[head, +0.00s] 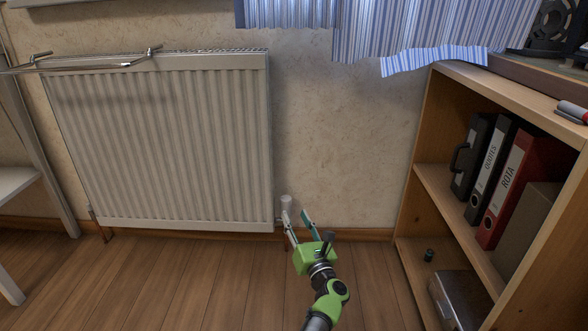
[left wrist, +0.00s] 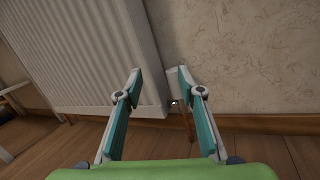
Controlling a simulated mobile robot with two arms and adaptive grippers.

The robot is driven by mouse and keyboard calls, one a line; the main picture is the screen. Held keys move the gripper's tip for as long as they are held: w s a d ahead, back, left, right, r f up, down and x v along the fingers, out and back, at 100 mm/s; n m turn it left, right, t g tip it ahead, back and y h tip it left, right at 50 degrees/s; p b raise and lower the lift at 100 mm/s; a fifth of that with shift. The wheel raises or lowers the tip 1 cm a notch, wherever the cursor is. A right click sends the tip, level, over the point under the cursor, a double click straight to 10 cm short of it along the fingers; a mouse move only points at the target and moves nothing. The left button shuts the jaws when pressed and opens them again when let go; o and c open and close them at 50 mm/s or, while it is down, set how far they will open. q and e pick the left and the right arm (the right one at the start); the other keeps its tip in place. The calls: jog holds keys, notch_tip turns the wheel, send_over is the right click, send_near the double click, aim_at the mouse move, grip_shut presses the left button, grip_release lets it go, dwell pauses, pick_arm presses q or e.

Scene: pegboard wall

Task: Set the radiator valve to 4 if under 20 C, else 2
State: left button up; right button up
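The white radiator (head: 165,140) hangs on the wall at left; it also fills the upper left of the left wrist view (left wrist: 80,50). A pale valve knob (head: 286,203) stands upright at its lower right corner. In the left wrist view a white piece that looks like the knob (left wrist: 174,80) shows beside the right finger, partly covered by it. My left gripper (head: 296,214) is open, fingers apart, close to the knob; I cannot tell whether they touch. The knob's numbers are too small to read. No temperature reading shows. My right gripper is out of view.
A wooden shelf (head: 427,115) with binders stands at right. A metal rail (head: 90,66) crosses the radiator's top. A striped blue curtain (head: 400,35) hangs above. A copper-coloured pipe (left wrist: 187,122) runs down near the valve. The wooden floor (head: 180,275) in front is clear.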

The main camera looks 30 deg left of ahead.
pick_arm(q)
jog(key=s+d+r+m+t+y+p, duration=0.1)
jog(key=s+r+m+t+p, duration=0.2)
jog(key=r, duration=0.7)
jog(key=s+d+r+m+t+y+p, duration=0.1)
jog(key=s+d+r+m+t+p, duration=0.1)
jog(key=r+m, duration=0.5)
notch_tip(320, 180, up, 4)
jog(key=shift+s+d+r+t+p, duration=0.1)
jog(key=shift+s+d+t+p, duration=0.15)
jog(key=shift+s+t+p, duration=0.55)
jog(key=shift+s+b, duration=0.2)
jog(key=shift+b, duration=0.1)
